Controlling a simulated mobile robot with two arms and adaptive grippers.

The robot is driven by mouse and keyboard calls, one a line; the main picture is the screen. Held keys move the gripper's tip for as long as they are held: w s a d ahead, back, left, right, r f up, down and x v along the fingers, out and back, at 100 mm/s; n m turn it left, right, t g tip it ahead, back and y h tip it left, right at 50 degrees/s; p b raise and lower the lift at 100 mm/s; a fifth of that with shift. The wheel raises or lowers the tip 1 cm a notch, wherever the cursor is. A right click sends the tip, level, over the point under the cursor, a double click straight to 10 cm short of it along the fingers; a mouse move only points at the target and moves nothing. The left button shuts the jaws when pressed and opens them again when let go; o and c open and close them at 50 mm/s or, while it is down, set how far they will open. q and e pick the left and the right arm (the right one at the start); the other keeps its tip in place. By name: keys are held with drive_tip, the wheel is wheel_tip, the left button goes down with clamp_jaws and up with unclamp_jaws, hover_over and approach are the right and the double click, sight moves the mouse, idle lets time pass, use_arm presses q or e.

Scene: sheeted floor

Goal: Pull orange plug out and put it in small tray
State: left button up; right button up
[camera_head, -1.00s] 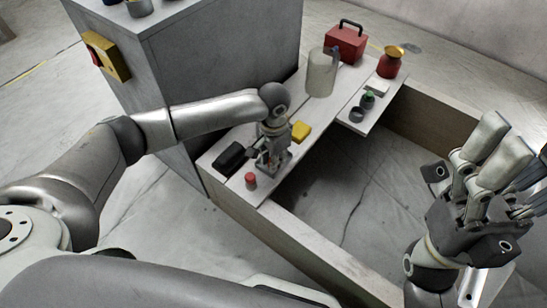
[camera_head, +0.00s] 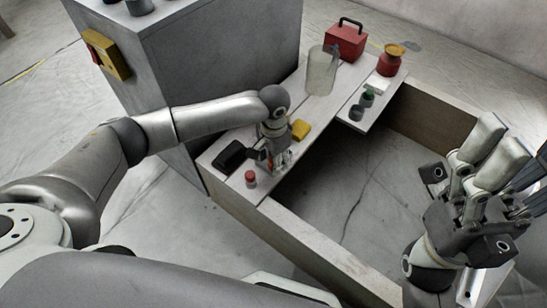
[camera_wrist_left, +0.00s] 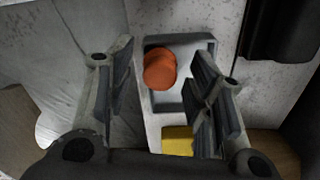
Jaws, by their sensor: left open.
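The orange plug (camera_wrist_left: 160,68) shows in the left wrist view as a short round piece, slightly tilted, over the left part of a small grey tray (camera_wrist_left: 187,98). I cannot tell how it rests on the tray floor. My left gripper (camera_wrist_left: 163,92) is open, its fingers on either side of the plug with gaps to both. In the head view my left gripper (camera_head: 275,161) is low over the near part of the bench and hides most of the tray. My right gripper (camera_head: 472,205) is raised at the right, away from the bench; its fingers are hard to read.
A yellow block (camera_head: 300,129), a black item (camera_head: 230,155) and a red-capped item (camera_head: 250,178) stand close around my left gripper. Farther back are a pale canister (camera_head: 320,75), a red toolbox (camera_head: 346,40) and a red jar (camera_head: 390,62). The walled floor area is empty.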

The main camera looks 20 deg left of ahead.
use_arm(q)
drive_tip(key=shift+r, duration=0.15)
wheel_tip(320, 180, up, 12)
idle(0.4)
